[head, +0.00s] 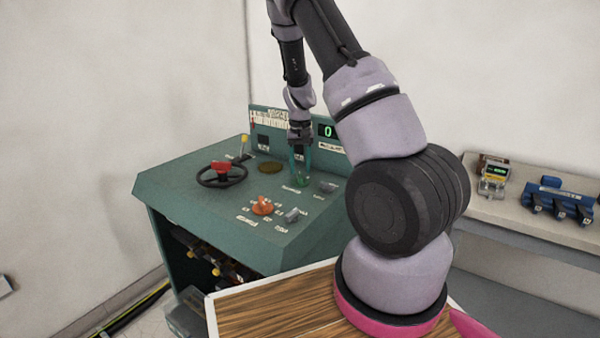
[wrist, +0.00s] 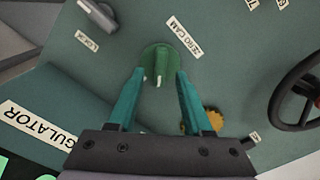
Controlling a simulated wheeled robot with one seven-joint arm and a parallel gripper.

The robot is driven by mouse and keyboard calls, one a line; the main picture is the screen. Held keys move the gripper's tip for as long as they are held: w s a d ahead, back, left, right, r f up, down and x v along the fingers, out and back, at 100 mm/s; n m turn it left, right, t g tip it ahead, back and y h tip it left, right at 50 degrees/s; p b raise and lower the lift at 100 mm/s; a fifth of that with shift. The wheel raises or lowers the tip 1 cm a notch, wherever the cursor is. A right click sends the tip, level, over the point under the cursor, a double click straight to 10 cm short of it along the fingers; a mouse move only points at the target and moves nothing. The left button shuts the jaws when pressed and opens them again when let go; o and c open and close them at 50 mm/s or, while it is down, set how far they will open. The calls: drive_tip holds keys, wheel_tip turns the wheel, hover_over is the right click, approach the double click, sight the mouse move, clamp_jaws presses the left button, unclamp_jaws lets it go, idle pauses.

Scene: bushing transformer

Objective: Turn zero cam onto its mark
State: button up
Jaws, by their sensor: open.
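The zero cam (wrist: 158,66) is a green round knob with a raised pale-tipped grip, beside a "ZERO CAM" label (wrist: 184,38) in the wrist view. In the head view the cam (head: 302,181) is small and partly hidden by my gripper. My gripper (head: 301,172) points down at the panel from above. In the wrist view my gripper (wrist: 158,72) is open, its two teal fingers on either side of the cam's grip, with gaps between. I cannot tell whether the fingertips touch the cam. A separate mark for the cam is not clear.
The sloping green console (head: 190,190) carries a black handwheel (head: 222,176) with a red part, an orange knob (head: 262,205), a grey switch (head: 291,215) and a brass disc (wrist: 203,121). A grey lever (wrist: 97,14) is near the cam. A shelf (head: 510,215) stands right.

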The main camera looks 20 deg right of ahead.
drive_tip(key=shift+f, duration=1.1)
clamp_jaws()
drive_tip(key=shift+m, duration=0.4)
drive_tip(key=m, duration=0.3)
drive_tip(key=shift+m, duration=2)
